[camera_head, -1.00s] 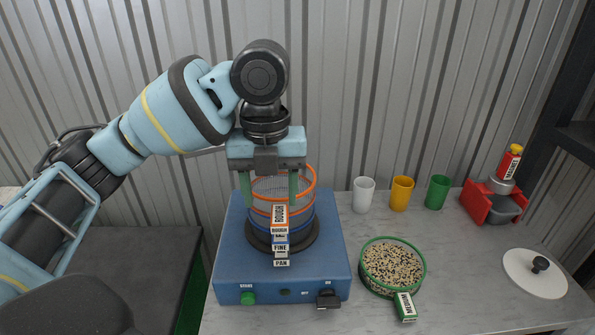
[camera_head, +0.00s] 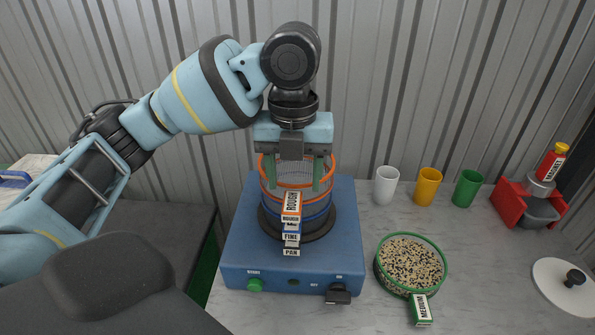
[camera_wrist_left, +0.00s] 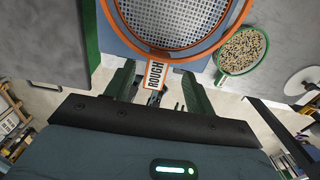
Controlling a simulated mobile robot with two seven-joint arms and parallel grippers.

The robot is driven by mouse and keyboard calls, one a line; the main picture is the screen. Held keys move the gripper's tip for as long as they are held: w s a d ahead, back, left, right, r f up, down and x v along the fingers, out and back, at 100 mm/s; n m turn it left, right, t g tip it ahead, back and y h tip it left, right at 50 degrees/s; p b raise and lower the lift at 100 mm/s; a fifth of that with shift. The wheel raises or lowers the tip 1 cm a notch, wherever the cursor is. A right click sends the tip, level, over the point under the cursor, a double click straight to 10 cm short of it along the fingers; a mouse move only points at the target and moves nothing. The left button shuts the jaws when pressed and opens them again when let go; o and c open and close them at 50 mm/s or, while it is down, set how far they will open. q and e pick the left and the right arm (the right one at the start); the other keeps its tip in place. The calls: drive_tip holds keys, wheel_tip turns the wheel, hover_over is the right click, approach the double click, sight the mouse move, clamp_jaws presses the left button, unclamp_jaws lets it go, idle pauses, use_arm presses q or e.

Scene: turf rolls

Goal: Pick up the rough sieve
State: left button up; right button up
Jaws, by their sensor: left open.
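The rough sieve has an orange rim and a short handle tagged ROUGH (camera_head: 292,203). It sits on top of the sieve stack on the blue shaker (camera_head: 240,245). Below it are tags reading FINE and PAN. My left gripper (camera_head: 295,186) is open and points down over the rough sieve, lined up with its handle. In the left wrist view, the rough sieve (camera_wrist_left: 181,61) shows its grey mesh, and its handle lies between the open fingers (camera_wrist_left: 158,92). Contact between fingers and handle cannot be made out. My right gripper is not in view.
A green-rimmed MEDIUM sieve (camera_head: 436,257) full of grains lies right of the shaker. White (camera_head: 386,185), yellow (camera_head: 427,187) and green (camera_head: 467,188) cups stand behind it. A red stand (camera_head: 512,203) and a white lid (camera_head: 556,290) are farther right. A corrugated wall rises behind.

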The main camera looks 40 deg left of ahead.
sight(293, 195)
use_arm(q)
wheel_tip(293, 195, down, 4)
drive_tip(key=shift+s+f, duration=0.1)
drive_tip(key=shift+f, duration=0.15)
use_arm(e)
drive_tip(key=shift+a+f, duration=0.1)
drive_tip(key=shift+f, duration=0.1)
use_arm(q)
clamp_jaws()
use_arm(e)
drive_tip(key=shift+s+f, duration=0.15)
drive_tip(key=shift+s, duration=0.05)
use_arm(q)
drive_tip(key=shift+r, duration=0.15)
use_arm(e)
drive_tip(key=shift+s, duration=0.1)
